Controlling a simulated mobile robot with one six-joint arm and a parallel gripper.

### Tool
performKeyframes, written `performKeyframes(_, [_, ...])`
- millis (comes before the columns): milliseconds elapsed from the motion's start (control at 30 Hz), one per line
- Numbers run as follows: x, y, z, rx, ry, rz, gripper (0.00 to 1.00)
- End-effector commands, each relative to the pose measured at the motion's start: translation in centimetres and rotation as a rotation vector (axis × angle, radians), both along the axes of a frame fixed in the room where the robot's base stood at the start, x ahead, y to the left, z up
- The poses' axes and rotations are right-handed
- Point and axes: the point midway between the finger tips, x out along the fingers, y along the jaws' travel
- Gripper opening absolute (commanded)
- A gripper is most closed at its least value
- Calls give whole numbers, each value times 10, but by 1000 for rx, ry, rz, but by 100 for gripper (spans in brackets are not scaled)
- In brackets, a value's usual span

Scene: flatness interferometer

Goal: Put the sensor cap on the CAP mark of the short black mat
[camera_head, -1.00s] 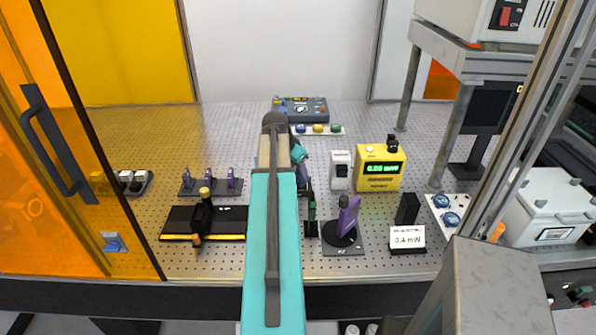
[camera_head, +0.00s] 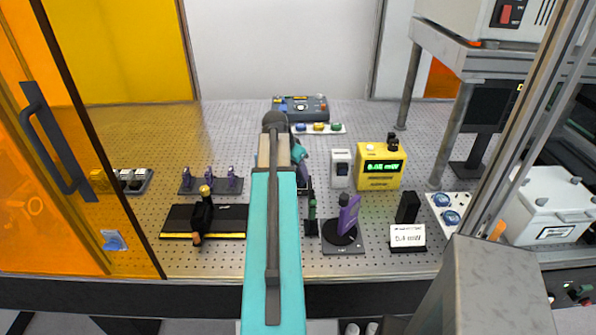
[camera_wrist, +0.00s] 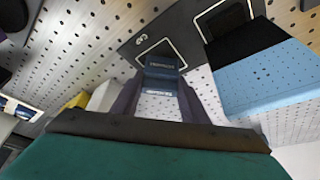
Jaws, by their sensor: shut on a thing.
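In the wrist view my gripper (camera_wrist: 160,95) is shut on a small dark blue-grey piece (camera_wrist: 162,72) with pale lettering. It seems to be the sensor cap, but the lettering is too small to read. Beyond it lies a flat black mat (camera_wrist: 128,50) with a white square outline (camera_wrist: 155,48) just past the held piece. A second white outline shows farther right, partly covered. I cannot tell whether the piece touches the mat.
In the wrist view a light-blue block with a black band (camera_wrist: 262,78) stands close on the right. In the head view a yellow power meter (camera_head: 380,168), a purple piece on a round base (camera_head: 347,218) and a longer black mat (camera_head: 230,218) stand on the perforated bench.

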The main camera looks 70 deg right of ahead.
Motion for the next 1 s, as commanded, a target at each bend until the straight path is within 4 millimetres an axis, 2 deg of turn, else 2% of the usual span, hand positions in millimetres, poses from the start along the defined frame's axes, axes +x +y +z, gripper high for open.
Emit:
performKeyframes(467, [-1,0,-4,0,0,-1,19])
performKeyframes(500, [-1,0,-4,0,0,-1,47])
performKeyframes(600, [-1,0,-4,0,0,-1,62])
performKeyframes(1000, [-1,0,-1,0,0,-1,62])
